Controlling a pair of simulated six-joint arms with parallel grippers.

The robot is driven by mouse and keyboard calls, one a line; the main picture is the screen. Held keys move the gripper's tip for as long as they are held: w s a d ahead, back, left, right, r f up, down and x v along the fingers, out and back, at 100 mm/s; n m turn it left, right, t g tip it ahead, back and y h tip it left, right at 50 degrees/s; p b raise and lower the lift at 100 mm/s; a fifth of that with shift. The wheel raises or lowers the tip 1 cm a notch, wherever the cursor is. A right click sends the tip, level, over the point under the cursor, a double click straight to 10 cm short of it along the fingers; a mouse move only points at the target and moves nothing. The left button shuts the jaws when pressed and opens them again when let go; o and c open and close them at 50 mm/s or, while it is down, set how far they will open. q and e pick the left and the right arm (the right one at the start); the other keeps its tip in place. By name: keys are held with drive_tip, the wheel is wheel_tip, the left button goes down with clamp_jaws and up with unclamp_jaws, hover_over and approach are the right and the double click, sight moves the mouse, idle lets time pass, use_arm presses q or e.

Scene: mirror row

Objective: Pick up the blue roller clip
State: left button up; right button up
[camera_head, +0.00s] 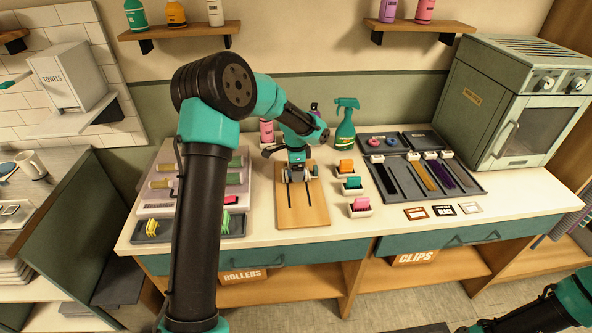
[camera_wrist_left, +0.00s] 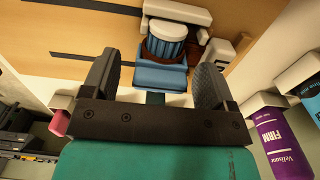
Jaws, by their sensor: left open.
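My left gripper (camera_head: 298,174) is over the wooden board (camera_head: 312,212) on the counter. In the left wrist view its two dark fingers (camera_wrist_left: 155,88) are wide apart. A blue blocky piece (camera_wrist_left: 160,74), which looks like the blue roller clip, is between or just beyond the fingertips, with gaps at both sides. In the head view my gripper mostly hides this piece. Of my right arm only links show at the lower right; its gripper is out of view.
Small trays with orange, green and pink clips (camera_head: 359,205) stand right of the board. A teal spray bottle (camera_head: 345,125) and pink bottle (camera_head: 267,131) stand behind. Bare counter lies in front.

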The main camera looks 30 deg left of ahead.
use_arm(q)
drive_tip(key=shift+f, duration=0.1)
idle(0.4)
drive_tip(key=c, duration=1)
drive_tip(key=shift+r, duration=1.85)
drive_tip(key=s+d, duration=0.2)
drive_tip(key=s, duration=0.2)
drive_tip(key=s+d+r, duration=0.1)
drive_tip(key=s+d, duration=0.2)
drive_tip(key=s, duration=0.2)
drive_tip(key=s+d, duration=0.3)
drive_tip(key=s, duration=0.1)
drive_tip(key=shift+s+d+r, duration=0.15)
drive_tip(key=shift+s, duration=0.2)
